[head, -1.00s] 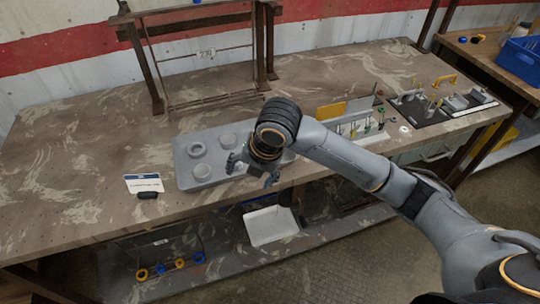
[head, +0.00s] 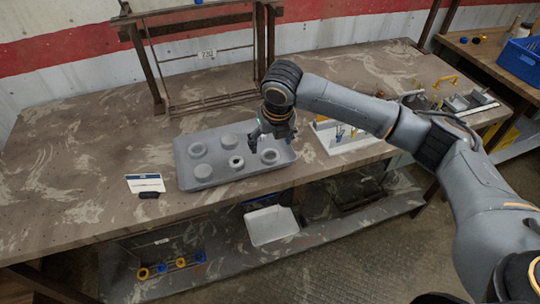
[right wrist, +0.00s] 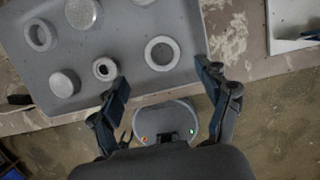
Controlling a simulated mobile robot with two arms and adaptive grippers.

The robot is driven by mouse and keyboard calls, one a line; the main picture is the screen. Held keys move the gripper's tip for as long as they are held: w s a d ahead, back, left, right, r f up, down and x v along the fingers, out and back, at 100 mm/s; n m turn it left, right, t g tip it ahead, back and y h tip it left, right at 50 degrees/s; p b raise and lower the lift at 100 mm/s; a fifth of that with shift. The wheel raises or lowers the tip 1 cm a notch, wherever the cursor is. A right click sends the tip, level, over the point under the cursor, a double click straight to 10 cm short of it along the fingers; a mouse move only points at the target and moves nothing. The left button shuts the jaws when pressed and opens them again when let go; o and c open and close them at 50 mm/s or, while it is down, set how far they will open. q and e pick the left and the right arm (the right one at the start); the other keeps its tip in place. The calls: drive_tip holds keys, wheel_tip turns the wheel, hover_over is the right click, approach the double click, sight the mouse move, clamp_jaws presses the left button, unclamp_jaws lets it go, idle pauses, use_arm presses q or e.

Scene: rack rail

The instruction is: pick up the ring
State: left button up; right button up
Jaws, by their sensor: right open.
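A grey tray (head: 180,173) lies on the workbench with several round grey parts in it. A wide flat ring (head: 269,155) sits at its right side; it also shows in the right wrist view (right wrist: 148,53). A second ring (head: 197,149) sits at the left, and a small thick ring with a dark hole (head: 236,161) near the front middle. Two solid discs (head: 229,141) (head: 203,171) lie between them. My right gripper (head: 268,137) is open and empty above the tray's right part. In the right wrist view its fingers (right wrist: 163,83) spread on either side below the wide ring. My left gripper is not seen.
A metal rack frame (head: 210,102) stands behind the tray. Blue and yellow rings (head: 180,264) sit on the lower shelf. The bench's left side is clear.

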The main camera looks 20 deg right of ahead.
sight(270, 158)
drive_tip(key=shift+d+p+x, duration=0.2)
drive_tip(key=shift+p+x, duration=0.3)
drive_tip(key=shift+x, duration=2.5)
drive_tip(key=shift+s, duration=0.1)
drive_tip(key=c, duration=1.3)
